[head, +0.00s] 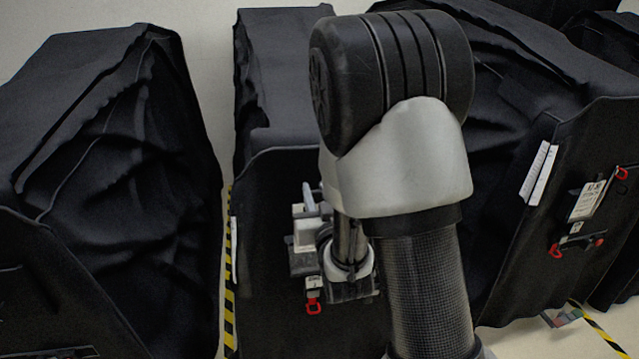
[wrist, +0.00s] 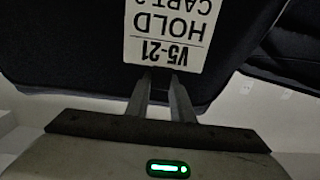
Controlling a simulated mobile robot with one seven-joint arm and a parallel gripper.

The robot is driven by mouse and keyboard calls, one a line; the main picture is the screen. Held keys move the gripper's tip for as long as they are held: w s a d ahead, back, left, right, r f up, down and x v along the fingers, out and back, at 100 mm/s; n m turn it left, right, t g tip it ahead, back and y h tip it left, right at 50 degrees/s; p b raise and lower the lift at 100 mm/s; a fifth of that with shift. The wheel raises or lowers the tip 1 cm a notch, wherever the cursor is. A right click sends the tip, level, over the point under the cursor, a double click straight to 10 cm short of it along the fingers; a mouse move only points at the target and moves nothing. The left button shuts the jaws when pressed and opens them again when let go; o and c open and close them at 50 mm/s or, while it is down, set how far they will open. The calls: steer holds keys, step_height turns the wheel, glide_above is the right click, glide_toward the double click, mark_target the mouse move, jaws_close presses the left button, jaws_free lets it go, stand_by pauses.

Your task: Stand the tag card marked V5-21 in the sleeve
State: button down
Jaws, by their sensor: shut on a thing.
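The tag card (wrist: 168,35) is white and shows upside down at the top of the wrist view, reading V5-21, HOLD and CART, with its far end cut off. My gripper (wrist: 163,80) is shut on its near edge. In the head view my gripper (head: 350,272) is in front of the middle cart, mostly hidden by my arm. A pale fitting (head: 303,238) shows on that cart's dark front panel, just left of my gripper. I cannot make out the sleeve or tell whether the card touches it.
The middle covered cart (head: 270,190) has a red ring (head: 313,306) low on its panel. The right cart (head: 530,250) carries white sheets (head: 538,172), a labelled holder (head: 588,200) and red hooks. Another covered cart (head: 120,190) stands left, beyond yellow-black floor tape (head: 229,300).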

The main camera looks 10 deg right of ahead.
step_height(320, 180, up, 5)
steer(key=shift+s+b, duration=0.1)
steer(key=shift+b, duration=0.45)
steer(key=shift+w+f, duration=0.3)
steer(key=shift+w, duration=0.3)
steer(key=shift+w+f, duration=0.3)
steer(key=shift+w, duration=0.35)
steer(key=shift+w+f, duration=0.3)
steer(key=shift+w, duration=0.3)
steer(key=shift+w+f, duration=0.15)
steer(key=shift+f, duration=0.1)
step_height(320, 180, down, 10)
steer(key=b, duration=1)
steer(key=shift+f+b, duration=1.2)
steer(key=shift+b, duration=0.25)
steer(key=c, duration=1.5)
jaws_free()
steer(key=shift+o, duration=0.2)
